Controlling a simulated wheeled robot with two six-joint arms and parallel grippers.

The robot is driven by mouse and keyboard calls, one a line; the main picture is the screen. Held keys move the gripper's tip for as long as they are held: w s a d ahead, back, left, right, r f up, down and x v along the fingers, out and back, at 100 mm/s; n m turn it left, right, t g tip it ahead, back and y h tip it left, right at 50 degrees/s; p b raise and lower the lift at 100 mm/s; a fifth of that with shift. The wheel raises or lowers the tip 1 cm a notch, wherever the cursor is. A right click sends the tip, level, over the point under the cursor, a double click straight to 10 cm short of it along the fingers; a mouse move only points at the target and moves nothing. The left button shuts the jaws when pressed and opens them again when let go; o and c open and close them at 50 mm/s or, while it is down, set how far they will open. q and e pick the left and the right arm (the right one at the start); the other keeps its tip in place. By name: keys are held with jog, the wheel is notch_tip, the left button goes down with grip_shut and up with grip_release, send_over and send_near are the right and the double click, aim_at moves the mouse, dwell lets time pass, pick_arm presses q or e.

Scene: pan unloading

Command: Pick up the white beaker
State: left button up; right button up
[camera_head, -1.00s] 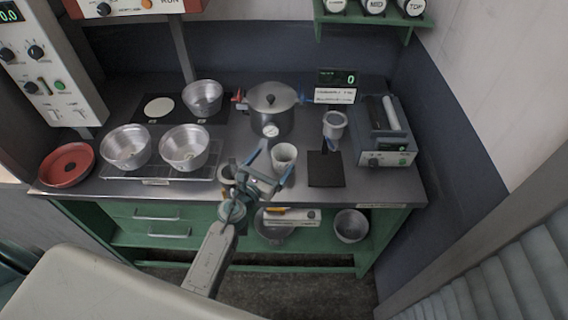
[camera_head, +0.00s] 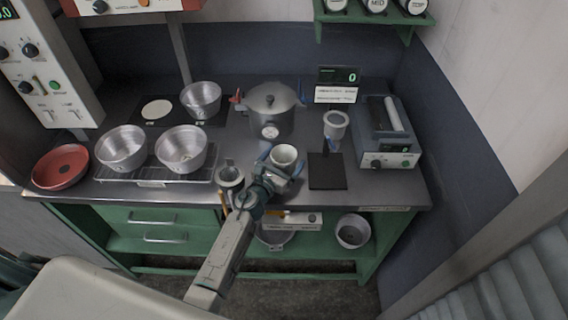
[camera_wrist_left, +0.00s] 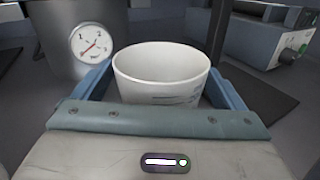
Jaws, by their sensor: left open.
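The white beaker (camera_head: 284,157) stands upright on the metal bench, in front of the pressure pot. In the left wrist view the beaker (camera_wrist_left: 162,76) is large and central, with faint markings on its side. My left gripper (camera_head: 279,163) is at the beaker, its blue fingers on either side of it. In the wrist view the left gripper (camera_wrist_left: 160,85) is open around the beaker, and I cannot tell whether the fingers touch it. The lower part of the beaker is hidden by the gripper's body. My right gripper is not in view.
The pressure pot (camera_head: 271,110) with a gauge stands behind the beaker. A black square pad (camera_head: 327,172) lies to the right, with a clear cup (camera_head: 335,126) behind it. A small container (camera_head: 231,175) is close on the left. Metal bowls (camera_head: 181,150) stand further left.

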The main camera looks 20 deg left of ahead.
pick_arm(q)
jog(key=c, duration=1.1)
